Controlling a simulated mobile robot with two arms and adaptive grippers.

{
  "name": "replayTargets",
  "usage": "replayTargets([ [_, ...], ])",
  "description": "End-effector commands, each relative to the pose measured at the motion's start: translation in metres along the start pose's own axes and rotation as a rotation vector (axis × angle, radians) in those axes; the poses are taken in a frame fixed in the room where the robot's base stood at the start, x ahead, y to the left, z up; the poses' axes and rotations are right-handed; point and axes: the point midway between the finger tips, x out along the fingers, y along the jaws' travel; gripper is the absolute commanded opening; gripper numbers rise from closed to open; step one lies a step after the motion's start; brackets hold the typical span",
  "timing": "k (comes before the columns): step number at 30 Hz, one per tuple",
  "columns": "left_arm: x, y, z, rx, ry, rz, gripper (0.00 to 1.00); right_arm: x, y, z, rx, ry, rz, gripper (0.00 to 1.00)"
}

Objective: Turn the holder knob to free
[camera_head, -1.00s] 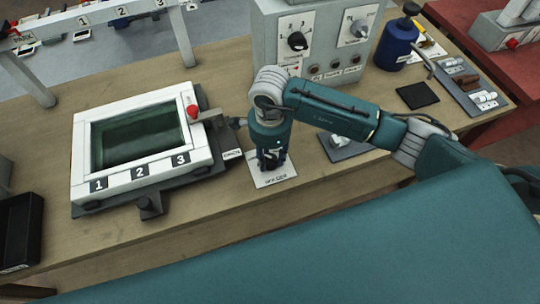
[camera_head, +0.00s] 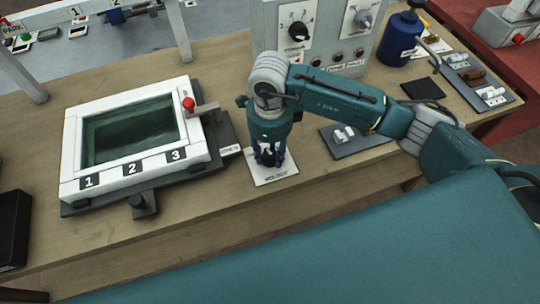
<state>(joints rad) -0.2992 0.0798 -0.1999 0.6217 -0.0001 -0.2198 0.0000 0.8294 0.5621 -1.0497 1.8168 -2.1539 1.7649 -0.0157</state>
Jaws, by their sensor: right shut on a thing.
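My right gripper (camera_head: 268,161) points straight down over a small white labelled plate (camera_head: 284,175) on the bench. It is shut on a small dark knob on that plate; the fingers hide most of the knob, so its pointer setting cannot be read. The plate's lettering is blurred but looks like a holder label. To the left lies a white frame (camera_head: 67,160) with a dark green window, numbers 1, 2 and 3 along its front, and a red ball knob (camera_head: 188,104) at its upper right corner. My left gripper is not in view.
A grey control panel (camera_head: 327,35) with two dials stands behind my gripper. A blue bottle (camera_head: 398,42) and a dark tray with white parts (camera_head: 344,133) are to the right. A black bin (camera_head: 14,230) sits at the left. The bench front is clear.

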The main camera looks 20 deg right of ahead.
Motion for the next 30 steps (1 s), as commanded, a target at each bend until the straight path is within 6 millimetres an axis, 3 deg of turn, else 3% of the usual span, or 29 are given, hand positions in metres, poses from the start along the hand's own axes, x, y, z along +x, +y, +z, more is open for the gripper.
replayTargets([
  [15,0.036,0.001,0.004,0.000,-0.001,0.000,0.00,0.002,-0.002,0.000,0.490,-0.003,-0.003,0.08],
  [30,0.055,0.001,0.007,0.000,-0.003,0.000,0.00,0.000,-0.002,0.001,0.892,-0.004,-0.003,0.08],
])
